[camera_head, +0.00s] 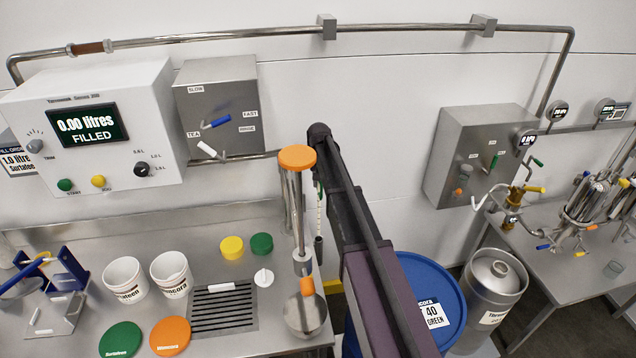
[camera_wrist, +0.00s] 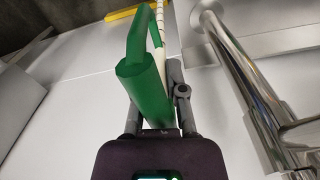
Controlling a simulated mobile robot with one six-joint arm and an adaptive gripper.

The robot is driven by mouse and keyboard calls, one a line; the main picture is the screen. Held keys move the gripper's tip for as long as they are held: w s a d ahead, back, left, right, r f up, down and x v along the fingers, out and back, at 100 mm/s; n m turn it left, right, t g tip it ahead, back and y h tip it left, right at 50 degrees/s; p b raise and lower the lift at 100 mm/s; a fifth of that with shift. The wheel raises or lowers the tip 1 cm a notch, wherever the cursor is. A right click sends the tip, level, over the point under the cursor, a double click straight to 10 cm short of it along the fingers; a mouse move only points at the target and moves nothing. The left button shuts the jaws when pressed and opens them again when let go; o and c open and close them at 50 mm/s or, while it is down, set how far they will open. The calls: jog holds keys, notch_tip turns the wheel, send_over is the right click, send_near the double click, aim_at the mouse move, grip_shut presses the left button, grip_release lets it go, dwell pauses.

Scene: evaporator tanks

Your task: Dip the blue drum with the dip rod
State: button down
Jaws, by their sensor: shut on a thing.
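My gripper (camera_wrist: 158,102) is shut on the green handle (camera_wrist: 142,85) of the dip rod in the wrist view. The rod's pale, marked shaft (camera_wrist: 160,20) runs away from the handle toward the top of that view. In the head view a short, thin part of the dip rod (camera_head: 319,215) shows between the steel filling column and my dark arm; the gripper itself is hidden there. The blue drum (camera_head: 445,275) stands on the floor right of my arm, its label facing front. My arm covers its left part. The rod is left of the drum and apart from it.
The steel filling column (camera_head: 292,215) with an orange cap stands close left of the rod; chrome pipes (camera_wrist: 245,85) also show close by in the wrist view. A steel keg (camera_head: 492,285) stands right of the drum. The left bench holds white buckets (camera_head: 172,275) and coloured lids.

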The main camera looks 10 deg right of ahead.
jog(key=shift+r, duration=0.2)
notch_tip(320, 180, up, 18)
jog(key=p, duration=1.8)
jog(key=shift+f, duration=0.15)
dwell(1.2)
jog(key=shift+f, duration=0.15)
notch_tip(320, 180, down, 11)
jog(key=b, duration=1.1)
jog(key=shift+d, duration=0.1)
